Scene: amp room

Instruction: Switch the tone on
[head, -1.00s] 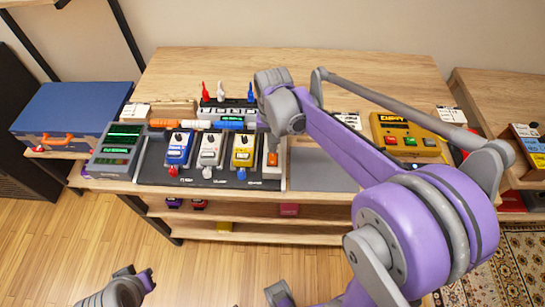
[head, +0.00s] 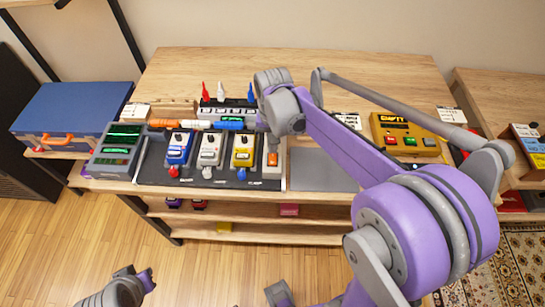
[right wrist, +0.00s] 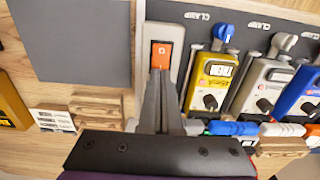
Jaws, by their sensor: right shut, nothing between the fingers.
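An orange rocker switch (head: 272,159) sits on a narrow light-grey housing at the right end of the black pedal board (head: 212,183). In the right wrist view the switch (right wrist: 161,54) has a small white mark. My right gripper (head: 272,146) points down at the switch. Its shut, empty fingers (right wrist: 160,74) are at the near end of the orange rocker in the wrist view and cover part of it. I cannot tell whether they touch it.
Blue, white and yellow pedals (head: 242,151) stand left of the switch. A grey device with green displays (head: 117,150) is farther left. A bare grey mat (head: 320,172) lies right of the switch. A yellow box marked EMPTY (head: 408,138) stands beyond it.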

